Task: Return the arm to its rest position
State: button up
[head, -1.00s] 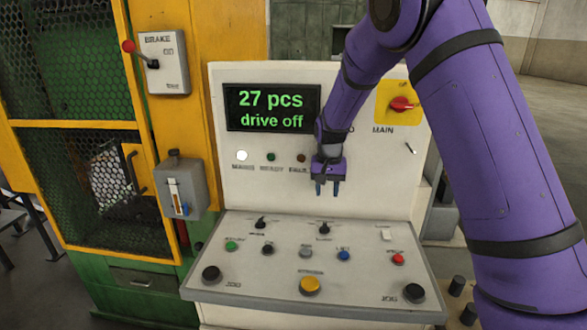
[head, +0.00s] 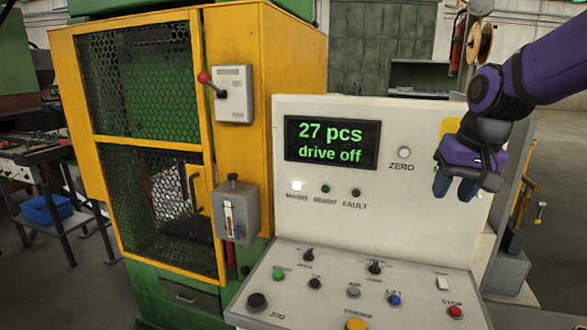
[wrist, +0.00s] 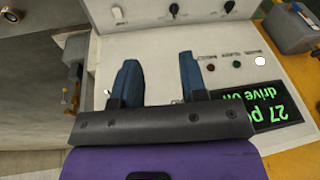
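My gripper (head: 456,187) is at the right of the head view, in front of the upright face of the white control panel (head: 290,225). Its two blue fingers are apart with nothing between them. In the wrist view my gripper (wrist: 158,72) also shows open and empty, with the panel beyond it. My purple arm reaches in from the right edge and hides most of the yellow plate (head: 452,128) on the panel. The display (head: 332,142) reads "27 pcs" and "drive off". The white lamp below it is lit.
A yellow-framed mesh guard (head: 150,140) with a red-knobbed brake lever (head: 204,78) stands left of the panel. The sloping desk (head: 320,284) carries several buttons and knobs. A blue bin (head: 46,209) sits at far left. Open floor (head: 560,220) lies at the right.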

jog(key=s+d+r+n+t+h, duration=0.1)
jog(key=s+r+t, duration=0.1)
jog(key=s, duration=1.6)
jog(key=shift+s+d+n, duration=0.3)
jog(key=shift+d, duration=0.05)
jog(key=shift+o, duration=0.2)
dwell(0.6)
